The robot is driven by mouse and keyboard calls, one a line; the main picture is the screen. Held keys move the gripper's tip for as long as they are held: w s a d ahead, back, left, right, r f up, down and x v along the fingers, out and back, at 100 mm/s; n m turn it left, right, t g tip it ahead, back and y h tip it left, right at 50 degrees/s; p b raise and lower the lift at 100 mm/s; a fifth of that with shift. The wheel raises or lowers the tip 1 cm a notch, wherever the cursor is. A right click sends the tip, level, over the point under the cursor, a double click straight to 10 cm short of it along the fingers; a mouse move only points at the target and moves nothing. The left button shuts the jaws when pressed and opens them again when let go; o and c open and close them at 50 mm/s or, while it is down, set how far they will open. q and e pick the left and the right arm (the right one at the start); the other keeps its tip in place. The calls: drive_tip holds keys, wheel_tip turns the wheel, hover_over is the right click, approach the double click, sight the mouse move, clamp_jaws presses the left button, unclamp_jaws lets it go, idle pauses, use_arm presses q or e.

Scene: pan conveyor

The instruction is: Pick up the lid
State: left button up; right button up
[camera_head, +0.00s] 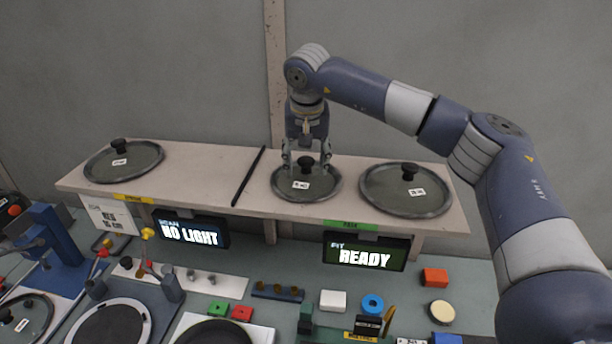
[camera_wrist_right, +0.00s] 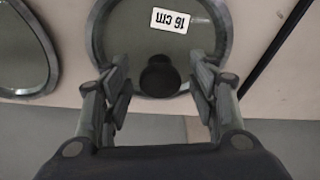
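The middle glass lid (camera_head: 318,187) lies on the raised shelf, with a metal rim and a white label; in the right wrist view this lid (camera_wrist_right: 125,30) has a label reading "16 cm". Its black knob (camera_wrist_right: 160,76) shows between the fingers in the wrist view, with gaps on both sides. My right gripper (camera_head: 306,168) points down over this lid; it is open in the right wrist view (camera_wrist_right: 160,90). Two more lids lie on the shelf, one at left (camera_head: 110,168) and one at right (camera_head: 400,200). My left gripper is not seen clearly in the head view.
A dark rod (camera_head: 248,176) lies on the shelf (camera_head: 205,178) left of the middle lid. Under the shelf hang a "NO LIGHT" display (camera_head: 190,233) and a "READY" display (camera_head: 364,256). Small coloured blocks and pans crowd the lower table.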

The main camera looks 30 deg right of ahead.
drive_tip(key=shift+s, duration=0.1)
clamp_jaws()
drive_tip(key=shift+r, duration=0.1)
